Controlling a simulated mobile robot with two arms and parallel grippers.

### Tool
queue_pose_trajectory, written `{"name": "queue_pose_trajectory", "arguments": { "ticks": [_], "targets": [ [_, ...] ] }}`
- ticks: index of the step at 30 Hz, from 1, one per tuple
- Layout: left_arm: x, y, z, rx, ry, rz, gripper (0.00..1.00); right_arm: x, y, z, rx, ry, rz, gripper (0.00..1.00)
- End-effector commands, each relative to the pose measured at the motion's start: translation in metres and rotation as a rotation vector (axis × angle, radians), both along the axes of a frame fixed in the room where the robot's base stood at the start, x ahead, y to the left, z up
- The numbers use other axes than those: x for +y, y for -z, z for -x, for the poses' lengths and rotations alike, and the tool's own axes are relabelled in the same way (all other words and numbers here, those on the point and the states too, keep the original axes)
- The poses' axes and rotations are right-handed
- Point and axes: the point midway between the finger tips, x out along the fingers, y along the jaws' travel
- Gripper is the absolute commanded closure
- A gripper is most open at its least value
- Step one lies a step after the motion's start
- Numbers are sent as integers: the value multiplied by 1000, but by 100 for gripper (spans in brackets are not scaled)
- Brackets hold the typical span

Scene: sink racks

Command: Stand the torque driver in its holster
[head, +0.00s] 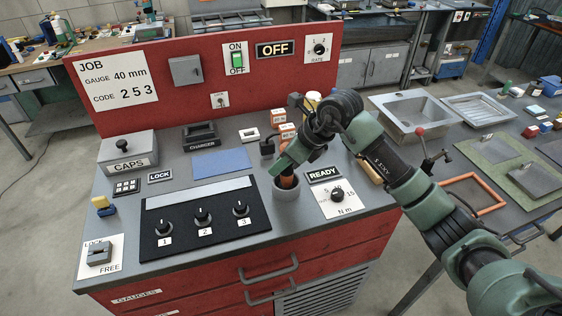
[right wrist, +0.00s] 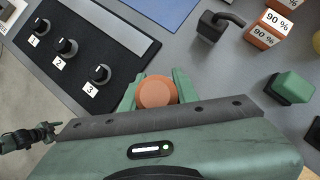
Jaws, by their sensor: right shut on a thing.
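The orange torque driver (head: 287,182) shows just under my right gripper (head: 285,172) in the head view. Its lower end is at or inside the mouth of the grey round holster (head: 291,196); I cannot tell how deep. In the right wrist view, the driver's round orange end (right wrist: 157,92) sits between the two green fingers of my right gripper (right wrist: 157,90), which are shut on it. It looks about upright. The holster is hidden in the wrist view. Part of my left arm seems to show at the wrist view's left edge; its jaws are unclear.
The black panel with three knobs (head: 207,250) lies left of the holster. The READY label (head: 323,174) and a torque dial (head: 337,195) are to its right. Orange 90 % blocks (right wrist: 265,28) and a dark hooked block (right wrist: 212,28) stand close by. A blue mat (head: 222,164) lies behind.

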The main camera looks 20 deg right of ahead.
Motion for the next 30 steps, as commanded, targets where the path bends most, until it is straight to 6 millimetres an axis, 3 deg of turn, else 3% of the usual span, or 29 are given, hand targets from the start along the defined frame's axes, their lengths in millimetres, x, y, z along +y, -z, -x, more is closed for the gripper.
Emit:
{"name": "queue_pose_trajectory", "arguments": {
  "ticks": [1, 2, 4, 17, 30],
  "targets": [
    [1, 3, 0, 0, 0, -1, 46, 0, 1, 0, -2, 0, -1, 100],
    [1, 2, 0, 0, 0, -1, 46, 0, 2, 0, 0, 0, 0, 65],
    [2, 1, 0, 0, 0, -2, 46, 0, 1, 0, 0, 0, 0, 48],
    [2, 2, 0, -1, -1, -3, 46, -3, -5, 2, -2, 1, 0, 48],
    [2, 24, 0, -1, -1, -3, 46, -38, -77, 34, -4, 2, 3, 48]
  ]
}}
